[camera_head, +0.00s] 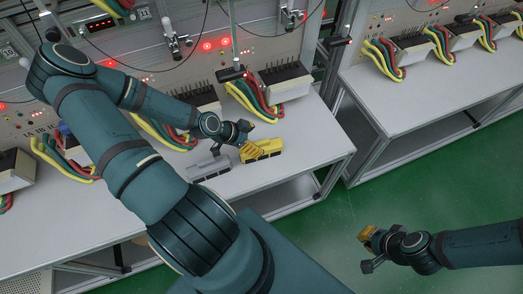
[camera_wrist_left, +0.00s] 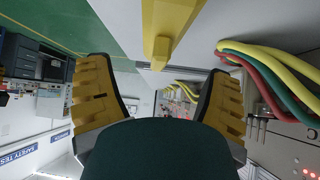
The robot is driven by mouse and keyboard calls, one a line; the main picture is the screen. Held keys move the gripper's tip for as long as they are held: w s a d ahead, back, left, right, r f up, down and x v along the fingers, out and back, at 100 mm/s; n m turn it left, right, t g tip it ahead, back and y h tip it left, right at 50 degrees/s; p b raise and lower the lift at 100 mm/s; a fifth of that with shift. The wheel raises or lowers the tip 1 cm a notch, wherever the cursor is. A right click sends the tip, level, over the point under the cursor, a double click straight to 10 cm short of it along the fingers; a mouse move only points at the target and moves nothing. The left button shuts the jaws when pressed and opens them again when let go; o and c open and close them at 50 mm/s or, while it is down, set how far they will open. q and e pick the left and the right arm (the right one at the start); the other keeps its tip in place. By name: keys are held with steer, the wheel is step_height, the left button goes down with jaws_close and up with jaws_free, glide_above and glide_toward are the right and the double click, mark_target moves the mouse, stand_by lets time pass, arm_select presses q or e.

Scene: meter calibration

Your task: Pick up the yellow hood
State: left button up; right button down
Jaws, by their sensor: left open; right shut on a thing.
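The yellow hood (camera_head: 265,148) lies on the white table near its front edge. My left gripper (camera_head: 247,139) is at the hood's left end, open. In the left wrist view the left gripper (camera_wrist_left: 157,70) has its two yellow-padded fingers spread wide, with nothing between them. The yellow hood (camera_wrist_left: 165,28) shows there at the top, beyond the fingertips; whether they touch it I cannot tell. My right gripper (camera_head: 368,250) is at the lower right, over the green floor, far from the hood. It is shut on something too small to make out.
A grey hood (camera_head: 210,168) lies on the table (camera_head: 316,150) just left of the yellow one. Terminal blocks with yellow, red and green cables (camera_head: 262,103) stand behind it. A second table (camera_head: 440,95) stands at right, across a gap of green floor (camera_head: 400,190).

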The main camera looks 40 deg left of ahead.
mark_target(260, 142)
arm_select(q)
steer(key=shift+b+x, duration=0.9)
steer(key=shift+x, duration=1.75)
steer(key=shift+r, duration=0.1)
steer(key=c, duration=1.3)
